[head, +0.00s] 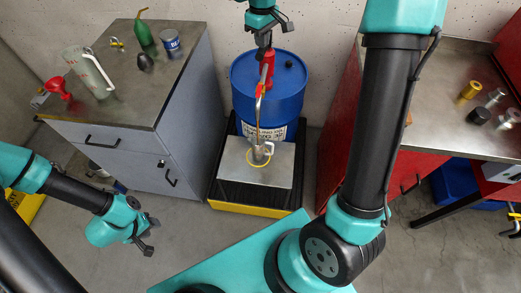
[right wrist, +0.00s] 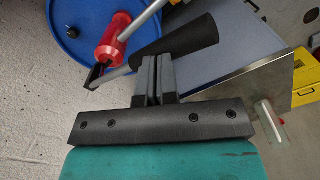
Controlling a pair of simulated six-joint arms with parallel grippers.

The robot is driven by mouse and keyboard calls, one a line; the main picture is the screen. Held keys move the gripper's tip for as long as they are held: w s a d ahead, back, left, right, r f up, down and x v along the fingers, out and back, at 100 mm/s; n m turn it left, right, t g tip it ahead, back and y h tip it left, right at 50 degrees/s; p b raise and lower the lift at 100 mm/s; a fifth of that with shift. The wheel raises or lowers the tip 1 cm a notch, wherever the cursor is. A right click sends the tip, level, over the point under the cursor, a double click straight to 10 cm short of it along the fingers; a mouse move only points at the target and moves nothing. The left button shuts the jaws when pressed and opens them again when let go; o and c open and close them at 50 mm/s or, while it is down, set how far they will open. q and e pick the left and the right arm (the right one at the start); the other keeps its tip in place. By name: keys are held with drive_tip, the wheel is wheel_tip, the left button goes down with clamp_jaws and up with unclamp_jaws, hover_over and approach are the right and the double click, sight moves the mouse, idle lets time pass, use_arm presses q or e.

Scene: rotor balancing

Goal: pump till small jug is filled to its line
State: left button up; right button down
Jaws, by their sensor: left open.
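A small grey jug (head: 259,155) with a pale handle stands on the grey platform (head: 235,178) in front of the blue drum (head: 283,95). A yellow ring shows around its base. Its fill line and liquid level are too small to tell. The red pump (head: 267,68) stands on the drum, its pipe running down towards the jug; it also shows in the right wrist view (right wrist: 112,38). My right gripper (head: 264,42) is above the pump, its fingers close together on the black pump handle (right wrist: 190,38). My left gripper (head: 148,234) is open and empty, low over the floor, away from the jug.
The left cabinet top (head: 125,100) holds a translucent jug (head: 88,72), a red funnel (head: 57,88), a green oil can (head: 143,34) and a blue can (head: 171,42). A right-hand bench (head: 440,125) holds several metal parts. The platform stands in a black tray with a yellow front (head: 250,210).

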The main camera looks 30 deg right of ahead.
sight(262, 51)
drive_tip(key=shift+s+a+f, duration=0.15)
drive_tip(key=shift+s+f, duration=0.05)
drive_tip(key=shift+f, duration=0.7)
drive_tip(key=shift+s+a+f, duration=0.1)
drive_tip(key=shift+s+f, duration=0.1)
drive_tip(key=shift+f, duration=0.65)
wheel_tip(262, 51, up, 17)
drive_tip(key=w+d, duration=0.1)
drive_tip(key=shift+w, duration=0.35)
idle(1.2)
